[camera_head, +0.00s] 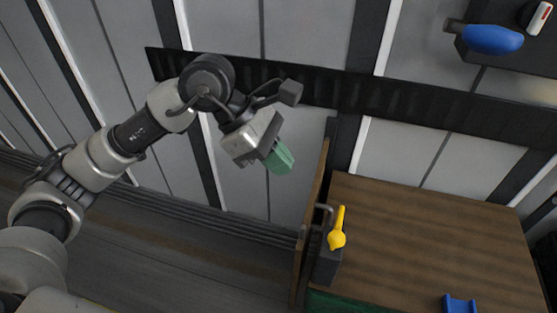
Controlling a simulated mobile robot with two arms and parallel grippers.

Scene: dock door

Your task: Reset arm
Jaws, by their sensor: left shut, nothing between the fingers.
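My left arm comes in from the left and reaches up to the middle of the head view. Its gripper (279,159), with green fingers, is shut and empty. It hangs in the air in front of the grey panelled wall, above and to the left of the wooden table. It touches nothing that I can see. My right gripper is not in view.
A wooden surface (430,235) with a raised left edge stands at the right. A yellow-handled thing (337,230) sits on a dark block by that edge. A blue piece (459,304) lies at its front. A blue knob (492,39) is at upper right.

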